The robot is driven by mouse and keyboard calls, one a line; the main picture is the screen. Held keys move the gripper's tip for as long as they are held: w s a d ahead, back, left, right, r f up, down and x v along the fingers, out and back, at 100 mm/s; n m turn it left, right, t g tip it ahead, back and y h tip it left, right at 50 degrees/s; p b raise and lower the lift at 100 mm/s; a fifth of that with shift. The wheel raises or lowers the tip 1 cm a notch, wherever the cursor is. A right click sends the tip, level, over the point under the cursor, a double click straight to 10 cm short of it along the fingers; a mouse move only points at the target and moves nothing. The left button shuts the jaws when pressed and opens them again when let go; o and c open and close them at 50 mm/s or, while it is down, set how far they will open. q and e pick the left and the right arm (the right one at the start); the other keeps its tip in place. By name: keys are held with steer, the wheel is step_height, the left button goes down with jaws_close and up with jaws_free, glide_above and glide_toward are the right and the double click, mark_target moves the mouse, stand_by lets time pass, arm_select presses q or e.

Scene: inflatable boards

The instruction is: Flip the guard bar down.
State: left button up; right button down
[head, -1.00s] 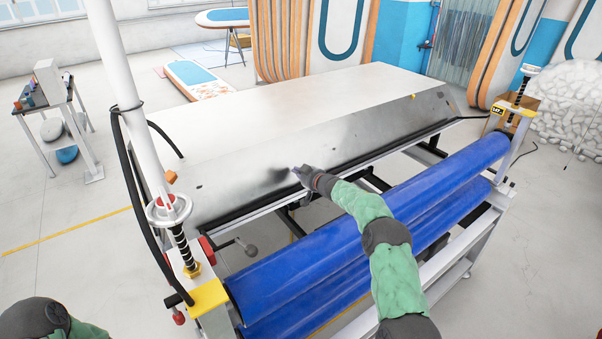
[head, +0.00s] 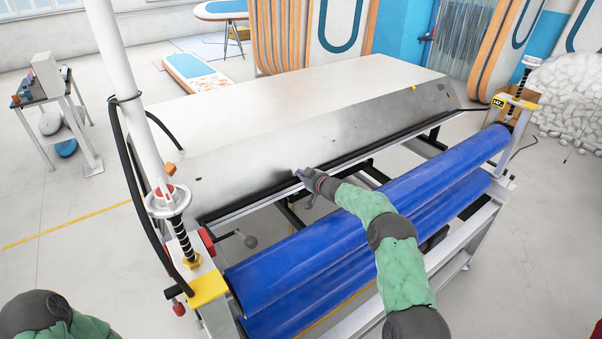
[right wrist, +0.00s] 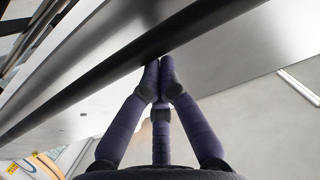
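I take the guard bar to be the long black bar (head: 375,148) along the lower front edge of the sloped grey metal plate (head: 235,160). It also crosses the right wrist view diagonally as a dark bar (right wrist: 100,82). My right gripper (head: 299,173) is at the middle of the plate's front edge, just above the bar in the head view. In the right wrist view its fingertips (right wrist: 160,64) are together and overlap the bar's edge; contact is unclear. Nothing is seen held between them. My left gripper is out of view; only part of that arm shows at lower left.
Two blue rollers (head: 420,187) lie in front of the bar, under my right arm. A white post (head: 118,60) with a black cable stands at left. A yellow-capped adjuster (head: 208,290) is at the near roller end. A small table (head: 58,110) stands far left.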

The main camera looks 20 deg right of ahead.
steer(key=p, duration=0.3)
steer(key=shift+s+f+g, duration=0.1)
steer(key=shift+f+g, duration=0.1)
steer(key=shift+g, duration=0.1)
steer(key=shift+s+d+f+p, duration=0.1)
steer(key=shift+s+f+p, duration=0.1)
steer(key=shift+f+p, duration=0.55)
steer(key=shift+g, duration=0.3)
steer(key=f, duration=0.1)
steer(key=s+f+b, duration=0.1)
steer(key=s+f, duration=0.1)
steer(key=shift+d+f+b, duration=0.3)
steer(key=shift+f+b, duration=0.05)
steer(key=shift+f, duration=0.05)
steer(key=shift+s, duration=0.1)
steer(key=shift+r, duration=0.1)
step_height(320, 180, up, 10)
steer(key=shift+a, duration=0.1)
